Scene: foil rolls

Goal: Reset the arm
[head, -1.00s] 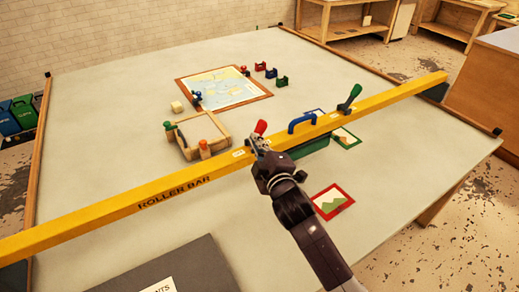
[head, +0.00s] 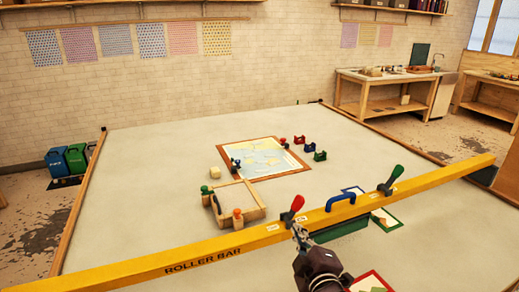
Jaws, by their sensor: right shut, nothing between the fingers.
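My right gripper (head: 300,236) is at the bottom of the head view, just in front of the yellow roller bar (head: 225,247) and below its red-handled lever (head: 291,211). Its fingers are shut and empty. I cannot tell if it touches the bar or lever. My right arm runs out of the bottom edge. The bar spans the table (head: 150,190) and also carries a blue handle (head: 341,199) and a green-handled lever (head: 391,180). My left gripper does not show.
Behind the bar stand a wooden frame (head: 238,203) with knobs, a framed map (head: 263,157), a pale block (head: 216,173) and several small coloured clamps (head: 310,147). A red-framed card (head: 370,282) lies at the bottom edge. The table's far left is clear.

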